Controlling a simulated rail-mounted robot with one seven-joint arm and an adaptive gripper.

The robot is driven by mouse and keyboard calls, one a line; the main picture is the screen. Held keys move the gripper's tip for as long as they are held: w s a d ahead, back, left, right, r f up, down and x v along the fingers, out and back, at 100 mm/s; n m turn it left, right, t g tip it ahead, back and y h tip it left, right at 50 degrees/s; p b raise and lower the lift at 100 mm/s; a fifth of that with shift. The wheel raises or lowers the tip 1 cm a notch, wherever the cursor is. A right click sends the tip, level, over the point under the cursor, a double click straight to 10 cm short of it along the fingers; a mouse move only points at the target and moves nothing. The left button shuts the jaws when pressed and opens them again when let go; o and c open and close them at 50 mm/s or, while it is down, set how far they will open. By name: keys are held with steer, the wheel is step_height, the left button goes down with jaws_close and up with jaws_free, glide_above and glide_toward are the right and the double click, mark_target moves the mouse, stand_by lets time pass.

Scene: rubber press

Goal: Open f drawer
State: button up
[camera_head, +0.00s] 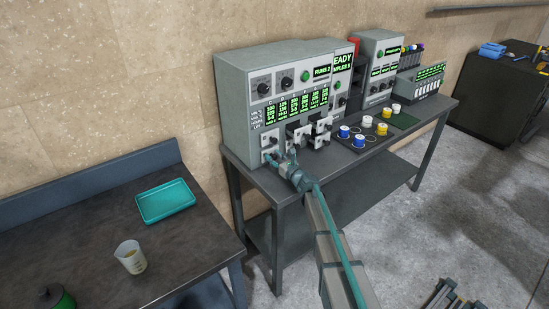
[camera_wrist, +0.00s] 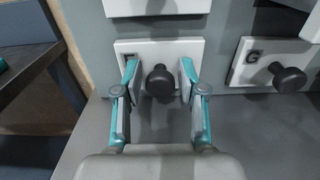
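The drawer labelled F (camera_wrist: 145,47) is a white front at the lower left of the press's drawers. Its dark round knob (camera_wrist: 160,82) stands out toward the camera. In the wrist view my gripper (camera_wrist: 158,72) is open, with one teal-edged finger on each side of the knob and a gap on both sides. The fingertips are close to the drawer front; whether they touch it I cannot tell. In the head view my gripper (camera_head: 281,160) is at the lower left of the press (camera_head: 233,110), partly hiding the lower drawers.
Drawer G (camera_wrist: 253,55) with its knob is close to the right, and another white drawer front (camera_wrist: 155,6) is above. The grey bench top (camera_head: 240,160) lies just below. Blue, yellow and white cups (camera_head: 344,131) stand further right. A teal tray (camera_head: 166,202) and beaker (camera_head: 130,257) are on the left table.

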jaws_close()
steer(key=shift+s+d, duration=0.1)
steer(key=b+v, duration=0.2)
steer(key=v, duration=0.1)
steer(key=shift+s+d+f, duration=0.15)
steer(key=shift+s+d, duration=0.05)
steer(key=shift+s, duration=0.1)
steer(key=shift+s+d, duration=0.15)
steer(key=shift+s, duration=0.05)
steer(key=shift+w, duration=0.15)
steer(key=shift+o, duration=1.9)
jaws_free()
